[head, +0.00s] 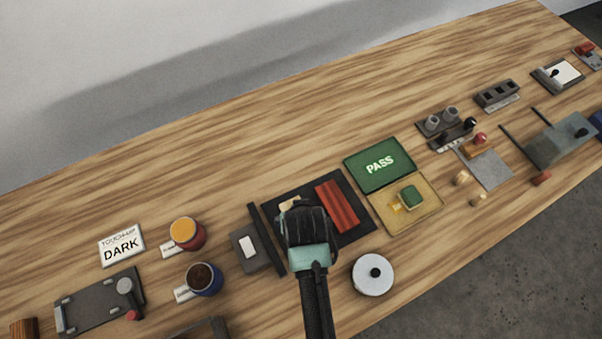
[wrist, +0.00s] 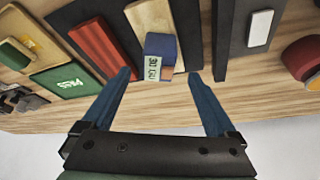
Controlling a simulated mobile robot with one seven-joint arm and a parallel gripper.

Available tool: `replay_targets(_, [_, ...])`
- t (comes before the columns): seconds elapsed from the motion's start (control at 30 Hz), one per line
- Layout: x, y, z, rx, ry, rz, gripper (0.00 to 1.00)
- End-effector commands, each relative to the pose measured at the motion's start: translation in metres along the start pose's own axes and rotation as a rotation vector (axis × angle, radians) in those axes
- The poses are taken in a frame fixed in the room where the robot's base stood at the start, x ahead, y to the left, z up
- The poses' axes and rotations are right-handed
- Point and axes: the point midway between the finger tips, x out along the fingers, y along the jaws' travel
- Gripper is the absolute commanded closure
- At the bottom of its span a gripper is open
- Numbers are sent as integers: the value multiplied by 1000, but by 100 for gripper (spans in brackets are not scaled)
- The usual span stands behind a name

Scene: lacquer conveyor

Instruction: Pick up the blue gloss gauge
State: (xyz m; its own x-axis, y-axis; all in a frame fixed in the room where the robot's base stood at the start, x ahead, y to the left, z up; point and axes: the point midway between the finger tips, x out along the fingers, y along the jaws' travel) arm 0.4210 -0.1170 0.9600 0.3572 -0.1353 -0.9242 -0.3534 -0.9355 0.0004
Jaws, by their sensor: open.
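The blue gauge (wrist: 162,44) is a small blue block with a pale display face and a tan patch at its lower edge, seen in the wrist view. In the head view my gripper (head: 305,228) is over the dark mat and hides the gauge.
A red ribbed panel (head: 337,206) lies on the dark mat (head: 358,234), right of my gripper. A dark upright bar (head: 266,240) and a grey box (head: 240,256) stand to its left. A white round lid (head: 372,274) is at front right. The green PASS tray (head: 364,178) is further right.

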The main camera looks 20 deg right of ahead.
Motion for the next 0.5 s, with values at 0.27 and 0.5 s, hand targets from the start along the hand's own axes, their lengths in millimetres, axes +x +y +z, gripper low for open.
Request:
replay_targets(0.27, [21, 2, 0, 1, -3, 0, 7])
replay_targets(0.5, [47, 2, 0, 1, 0, 0, 7])
